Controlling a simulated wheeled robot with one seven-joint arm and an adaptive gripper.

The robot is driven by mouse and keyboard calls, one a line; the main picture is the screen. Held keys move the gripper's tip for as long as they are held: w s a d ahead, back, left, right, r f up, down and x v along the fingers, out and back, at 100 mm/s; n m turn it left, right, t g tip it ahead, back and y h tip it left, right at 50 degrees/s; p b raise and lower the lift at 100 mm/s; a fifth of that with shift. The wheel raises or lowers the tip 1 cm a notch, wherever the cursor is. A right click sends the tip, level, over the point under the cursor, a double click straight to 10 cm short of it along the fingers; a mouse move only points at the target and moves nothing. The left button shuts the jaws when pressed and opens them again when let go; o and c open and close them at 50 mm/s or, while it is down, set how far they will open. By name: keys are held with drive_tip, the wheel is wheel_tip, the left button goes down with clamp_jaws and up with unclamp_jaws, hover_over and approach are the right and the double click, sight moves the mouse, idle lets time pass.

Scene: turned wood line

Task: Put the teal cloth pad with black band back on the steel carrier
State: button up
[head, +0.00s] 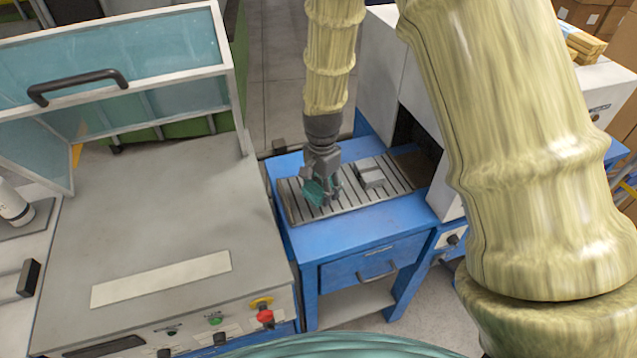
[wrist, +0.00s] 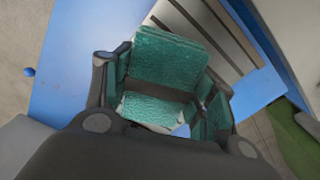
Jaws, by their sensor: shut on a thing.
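The teal cloth pad (head: 314,192) is in my gripper (head: 322,188), over the left part of a slatted bed on the blue table. In the wrist view the teal pad (wrist: 170,58) fills the space between the dark fingers, with teal faces at several angles. Whether the pad touches the slats below cannot be told. A small grey metal piece (head: 371,176), which may be the steel carrier, sits on the slats to the right of my gripper.
The slatted bed (head: 350,203) runs across the blue table (head: 352,238) to a dark opening in a white machine (head: 385,68) at right. A grey bench (head: 175,215) with a raised teal-paned guard (head: 110,62) stands at left. My arm covers much of the right side.

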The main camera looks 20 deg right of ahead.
sight(319, 179)
drive_tip(key=shift+w+d+f+p, duration=0.1)
drive_tip(key=shift+w+p, duration=0.1)
drive_tip(key=shift+w, duration=0.6)
drive_tip(key=shift+w+d+f+p, duration=0.1)
drive_tip(key=shift+w+p, duration=0.05)
drive_tip(key=shift+w, duration=0.6)
drive_tip(key=shift+s+f+p, duration=0.1)
drive_tip(key=shift+f+p, duration=0.4)
drive_tip(key=shift+f, duration=0.15)
drive_tip(key=shift+f+p, duration=0.45)
drive_tip(key=shift+f, duration=0.65)
drive_tip(key=shift+f, duration=0.3)
drive_tip(key=shift+s+a+f+b, duration=0.1)
drive_tip(key=shift+s+f+b, duration=0.2)
drive_tip(key=shift+c, duration=0.3)
drive_tip(key=o, duration=1.1)
drive_tip(key=shift+f, duration=0.15)
drive_tip(key=shift+o, duration=0.6)
drive_tip(key=shift+w+f, duration=0.15)
drive_tip(key=shift+w, duration=0.1)
drive_tip(key=shift+r, duration=0.2)
